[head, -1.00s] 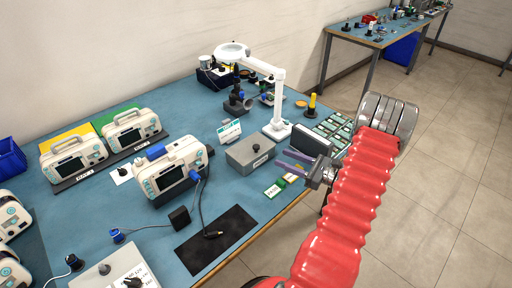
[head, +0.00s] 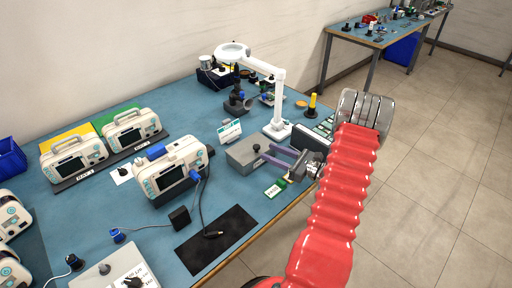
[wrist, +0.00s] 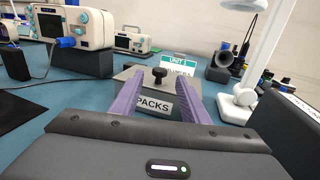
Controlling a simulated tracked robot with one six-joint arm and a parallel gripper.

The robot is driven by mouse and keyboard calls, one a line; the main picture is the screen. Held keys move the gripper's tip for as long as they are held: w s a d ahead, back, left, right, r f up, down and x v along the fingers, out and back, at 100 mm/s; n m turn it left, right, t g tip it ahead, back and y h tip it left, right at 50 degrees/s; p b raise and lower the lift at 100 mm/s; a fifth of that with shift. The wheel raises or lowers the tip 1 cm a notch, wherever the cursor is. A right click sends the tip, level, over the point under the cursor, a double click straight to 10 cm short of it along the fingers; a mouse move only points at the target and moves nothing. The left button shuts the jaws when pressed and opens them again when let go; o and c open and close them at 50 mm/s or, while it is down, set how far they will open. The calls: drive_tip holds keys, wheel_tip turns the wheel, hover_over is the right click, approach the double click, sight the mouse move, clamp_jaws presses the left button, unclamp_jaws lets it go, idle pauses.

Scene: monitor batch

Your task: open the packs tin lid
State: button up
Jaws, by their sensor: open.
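The packs tin (head: 238,157) is a grey box on the blue table, with a flat lid (wrist: 140,75) and a dark round knob (wrist: 160,74) on top. In the wrist view its front carries a "PACKS" label (wrist: 154,105). The lid sits on the tin. My gripper (head: 270,154) has two purple fingers, spread apart and empty. In the wrist view my gripper (wrist: 163,92) points at the tin, with one finger on each side of the knob in the picture. I cannot tell whether the fingers touch the tin.
A white magnifier lamp (head: 279,100) stands behind the tin. A small card stand (head: 230,131) is at its back left, and a monitor (head: 172,171) is to the left. A green-marked card (head: 274,189) lies in front. A black mat (head: 215,239) lies front left.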

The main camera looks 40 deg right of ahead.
sight(256, 146)
drive_tip(key=x, duration=0.7)
drive_tip(key=shift+w, duration=0.15)
drive_tip(key=shift+c, duration=0.3)
clamp_jaws()
